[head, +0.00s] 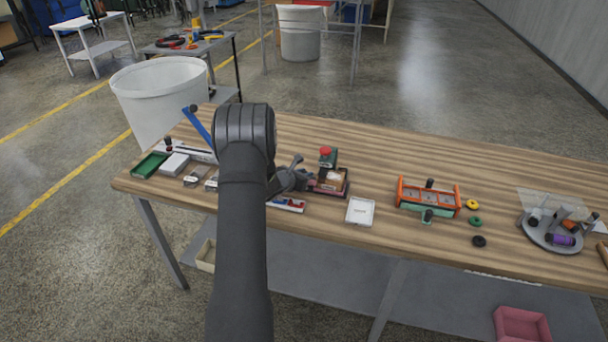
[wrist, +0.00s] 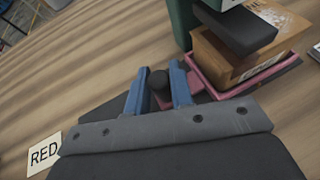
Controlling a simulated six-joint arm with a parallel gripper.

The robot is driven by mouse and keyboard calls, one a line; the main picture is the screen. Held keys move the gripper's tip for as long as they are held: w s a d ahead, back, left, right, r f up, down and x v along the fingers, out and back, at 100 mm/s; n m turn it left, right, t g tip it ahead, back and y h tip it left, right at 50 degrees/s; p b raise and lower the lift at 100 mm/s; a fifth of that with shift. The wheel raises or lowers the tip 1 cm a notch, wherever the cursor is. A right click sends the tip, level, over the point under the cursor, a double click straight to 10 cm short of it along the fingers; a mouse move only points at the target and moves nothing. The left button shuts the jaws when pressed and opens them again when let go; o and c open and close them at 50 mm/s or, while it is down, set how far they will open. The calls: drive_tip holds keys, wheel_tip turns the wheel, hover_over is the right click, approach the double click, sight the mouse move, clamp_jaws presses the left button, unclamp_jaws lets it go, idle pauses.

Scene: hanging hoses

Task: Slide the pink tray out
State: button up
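The pink tray (wrist: 205,72) shows in the wrist view as a pink edge under a brown box (wrist: 235,50), with a dark block on top of the box. In the head view the brown box (head: 333,179) and tray are small and partly behind my gripper (head: 298,178). In the wrist view my gripper's blue fingers (wrist: 160,88) stand on either side of a black knob (wrist: 158,80), beside the tray's near edge. The knob fills most of the gap; I cannot tell whether the fingers press on it. How the knob joins the tray is hidden.
A green block (wrist: 181,22) stands next to the stack. A label reading RED (wrist: 44,153) lies at left. Bare wood lies behind the stack.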

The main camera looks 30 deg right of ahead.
clamp_jaws()
drive_tip(key=w+a, duration=0.5)
drive_tip(key=shift+w+a, duration=0.4)
drive_tip(key=o, duration=0.6)
unclamp_jaws()
drive_tip(key=v, duration=1.7)
drive_tip(key=shift+r, duration=0.15)
drive_tip(key=shift+s+a, duration=0.1)
drive_tip(key=shift+a, duration=0.05)
